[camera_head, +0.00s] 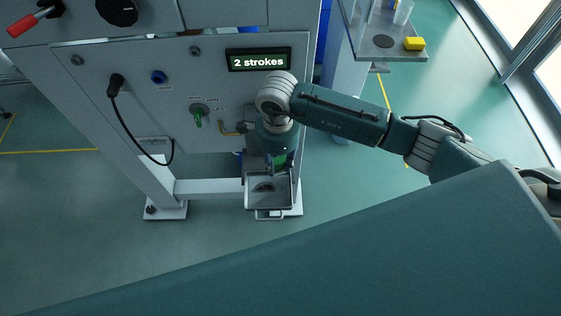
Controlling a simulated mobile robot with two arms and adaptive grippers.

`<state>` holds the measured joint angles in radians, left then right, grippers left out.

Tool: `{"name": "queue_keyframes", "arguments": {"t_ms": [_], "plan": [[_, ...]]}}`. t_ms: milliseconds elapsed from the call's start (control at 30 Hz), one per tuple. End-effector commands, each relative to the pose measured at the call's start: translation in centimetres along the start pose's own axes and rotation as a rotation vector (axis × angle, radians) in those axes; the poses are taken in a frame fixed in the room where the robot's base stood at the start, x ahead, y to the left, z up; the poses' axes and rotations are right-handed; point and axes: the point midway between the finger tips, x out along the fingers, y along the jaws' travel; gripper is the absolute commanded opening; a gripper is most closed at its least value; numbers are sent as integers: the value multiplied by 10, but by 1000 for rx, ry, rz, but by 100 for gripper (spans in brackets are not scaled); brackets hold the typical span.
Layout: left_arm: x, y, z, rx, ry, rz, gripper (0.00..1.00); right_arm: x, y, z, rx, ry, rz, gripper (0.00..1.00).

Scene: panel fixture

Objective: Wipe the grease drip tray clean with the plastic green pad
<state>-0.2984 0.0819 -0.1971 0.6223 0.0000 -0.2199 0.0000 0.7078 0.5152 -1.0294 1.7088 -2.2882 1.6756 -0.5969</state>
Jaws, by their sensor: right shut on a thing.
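The grease drip tray (284,196) is a grey metal box, open at the top, with a front handle. It sits low at the foot of the panel fixture, and a dark patch shows inside it. My right gripper (269,172) points down at the back part of the tray and is shut on the green pad. A bit of green shows beside the fingers, but the pad's outline is mostly hidden. I cannot tell whether the pad touches the tray floor. My left gripper is not in view.
The panel's display (258,60) reads "2 strokes".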

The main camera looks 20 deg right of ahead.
Motion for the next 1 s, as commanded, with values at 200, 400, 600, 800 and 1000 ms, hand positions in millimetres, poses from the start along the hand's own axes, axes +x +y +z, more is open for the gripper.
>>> {"name": "queue_keyframes", "arguments": {"t_ms": [200,400,600,800,1000], "plan": [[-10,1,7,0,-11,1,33,31,9,2,239,0,-1,9],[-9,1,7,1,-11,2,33,34,8,2,256,0,-4,9],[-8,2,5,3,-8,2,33,34,8,2,253,0,-4,9],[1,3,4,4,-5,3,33,40,9,2,253,2,-3,9],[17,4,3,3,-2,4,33,58,8,2,253,2,-3,9]]}}
